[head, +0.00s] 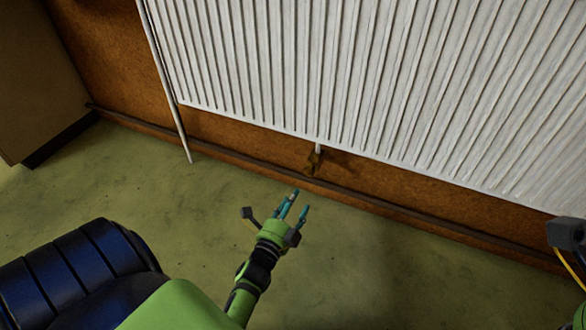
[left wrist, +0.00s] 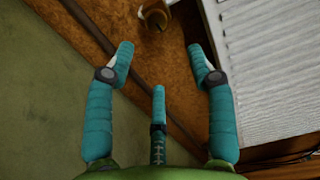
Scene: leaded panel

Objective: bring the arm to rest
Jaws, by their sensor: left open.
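My left gripper (head: 297,206) is in the middle of the head view, above the green floor and in front of the radiator. Its teal fingers are spread apart and empty. In the left wrist view the open fingers (left wrist: 160,58) have nothing between them but the brown wall and skirting behind. My left arm comes up from the bottom of the head view. The fingers of my right gripper do not show.
A white ribbed radiator (head: 330,75) hangs on the brown wall. A brass-brown valve (head: 314,162) sits under it; a pale pipe (head: 168,85) runs down its left side. A dark pipe or skirting (head: 400,206) lines the wall foot. The green floor (head: 150,175) is clear.

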